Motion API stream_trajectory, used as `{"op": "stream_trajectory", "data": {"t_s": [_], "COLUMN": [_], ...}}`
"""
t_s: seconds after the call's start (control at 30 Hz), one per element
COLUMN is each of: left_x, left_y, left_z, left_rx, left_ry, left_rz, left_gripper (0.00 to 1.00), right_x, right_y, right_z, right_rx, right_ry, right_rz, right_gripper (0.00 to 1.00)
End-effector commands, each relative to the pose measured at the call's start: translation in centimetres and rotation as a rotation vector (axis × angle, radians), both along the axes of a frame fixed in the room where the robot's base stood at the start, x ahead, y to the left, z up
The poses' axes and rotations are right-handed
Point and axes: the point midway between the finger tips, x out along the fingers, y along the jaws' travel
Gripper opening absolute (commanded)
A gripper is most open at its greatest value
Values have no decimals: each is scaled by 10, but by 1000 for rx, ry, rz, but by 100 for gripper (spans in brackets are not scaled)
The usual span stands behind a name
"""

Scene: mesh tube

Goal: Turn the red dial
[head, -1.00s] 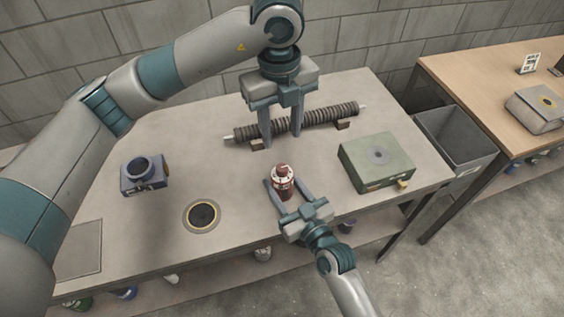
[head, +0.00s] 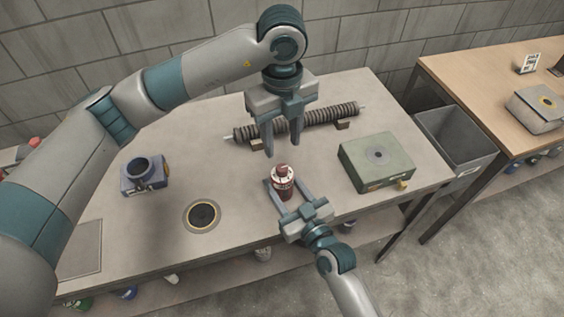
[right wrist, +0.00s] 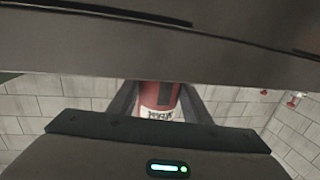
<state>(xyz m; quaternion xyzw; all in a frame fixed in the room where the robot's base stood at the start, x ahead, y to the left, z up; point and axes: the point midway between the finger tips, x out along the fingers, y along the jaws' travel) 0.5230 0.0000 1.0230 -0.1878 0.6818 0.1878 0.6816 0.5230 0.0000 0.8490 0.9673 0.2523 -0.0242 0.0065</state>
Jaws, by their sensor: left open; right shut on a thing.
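The red dial is a small dark red, upright cylinder (head: 283,184) with a pale band and a knob on top, near the front middle of the table in the head view. My right gripper (head: 287,191) is shut on its body from the front. The red body also shows between the fingers in the right wrist view (right wrist: 159,97), with a white printed label. My left gripper (head: 282,150) points down, open and empty, just above and behind the red thing's top. Its fingertips are apart from it.
A dark ribbed mesh tube (head: 325,116) lies on small blocks behind. A green box (head: 377,161) stands at right, a blue ring-topped block (head: 144,174) at left. A round yellow-rimmed hole (head: 202,216) is front left. A grey bin (head: 456,140) stands beyond the table's right edge.

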Motion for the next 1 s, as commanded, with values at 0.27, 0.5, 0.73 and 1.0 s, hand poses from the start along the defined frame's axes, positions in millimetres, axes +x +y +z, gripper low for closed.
{"op": "stream_trajectory", "data": {"t_s": [0.27, 0.5, 0.73, 1.0], "left_x": [-1, 0, 0, 0], "left_y": [1, 1, 0, 0], "left_z": [-47, -78, -89, -89], "left_rx": [0, 1, 0, 0], "left_ry": [4, 3, 0, 0], "left_rz": [1, 2, 1, 1], "left_gripper": [42, 42, 42, 39], "right_x": [0, 0, 0, 0], "right_y": [0, 0, 0, 0], "right_z": [0, 0, 0, 0], "right_rx": [0, 0, 0, 0], "right_ry": [1, 1, 1, 1], "right_rz": [0, 0, 0, 0], "right_gripper": [18, 18, 18, 18]}}
